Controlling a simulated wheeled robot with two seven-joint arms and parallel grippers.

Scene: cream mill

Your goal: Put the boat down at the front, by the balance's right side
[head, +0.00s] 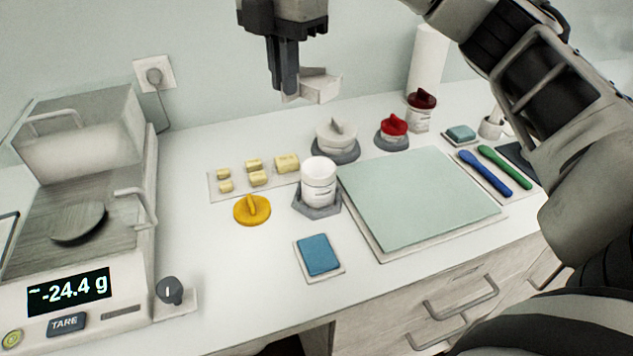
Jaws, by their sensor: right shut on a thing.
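The boat (320,86) is a small white angular dish. My right gripper (288,92) points down and is shut on its left side, holding it in the air above the back of the bench. The balance (145,225) stands at the left, with a round dark pan (79,223) and a display (69,291) reading about -24.4 g. The pan looks empty. The bench top by the balance's front right side holds a small dark knob on a pale block (185,303). My left gripper is not in view.
A pale green mat (415,197) covers the right. Bare bench (240,275) lies between the knob and the blue pad.

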